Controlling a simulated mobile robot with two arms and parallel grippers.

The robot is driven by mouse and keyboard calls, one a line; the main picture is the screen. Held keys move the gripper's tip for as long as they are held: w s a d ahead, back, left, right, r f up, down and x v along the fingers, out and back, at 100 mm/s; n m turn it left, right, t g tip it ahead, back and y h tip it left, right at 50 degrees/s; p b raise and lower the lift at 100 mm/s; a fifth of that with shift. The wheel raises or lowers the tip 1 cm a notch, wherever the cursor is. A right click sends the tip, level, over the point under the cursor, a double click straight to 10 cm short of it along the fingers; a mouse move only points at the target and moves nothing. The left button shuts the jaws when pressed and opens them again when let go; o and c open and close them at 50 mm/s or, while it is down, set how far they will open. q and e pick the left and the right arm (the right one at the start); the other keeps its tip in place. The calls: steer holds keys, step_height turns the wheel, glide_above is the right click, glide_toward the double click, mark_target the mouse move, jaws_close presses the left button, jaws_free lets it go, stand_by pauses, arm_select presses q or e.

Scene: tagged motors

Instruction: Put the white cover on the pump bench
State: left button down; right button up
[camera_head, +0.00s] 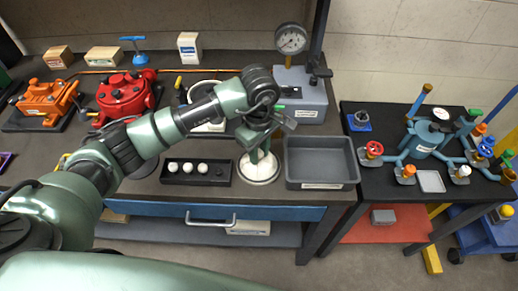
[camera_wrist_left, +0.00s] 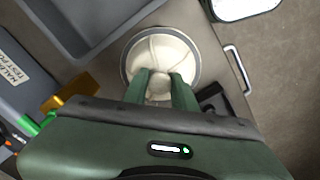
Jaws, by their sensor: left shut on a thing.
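The white cover (camera_head: 259,172) is a round, domed piece with ribs and a central knob, near the front edge of the long workbench. It also shows in the left wrist view (camera_wrist_left: 160,50), with a grey rim around it. My left gripper (camera_wrist_left: 161,84) is shut on its knob from above; it also shows in the head view (camera_head: 258,150). I cannot tell whether the cover touches the bench top. A black-topped table (camera_head: 364,188) at right carries a teal pump (camera_head: 425,138) with pipes and coloured valve handwheels; it looks like the pump bench. My right gripper is not in view.
A grey open tray (camera_head: 320,183) stands right of the cover, and a black holder (camera_head: 197,181) with white balls left. A pressure gauge (camera_head: 291,39) rises behind. Red (camera_head: 126,95) and orange (camera_head: 46,101) machines stand far left. A gap separates the bench from the black-topped table.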

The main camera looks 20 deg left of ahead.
arm_select(q)
steer(key=shift+f+b, duration=0.15)
steer(key=shift+b, duration=0.15)
steer(key=c, duration=1.1)
jaws_free()
steer(key=shift+c, duration=0.2)
steer(key=shift+r, duration=0.3)
step_height(320, 180, up, 12)
steer(key=b, duration=0.3)
steer(key=shift+s, duration=0.15)
steer(key=shift+f, duration=0.1)
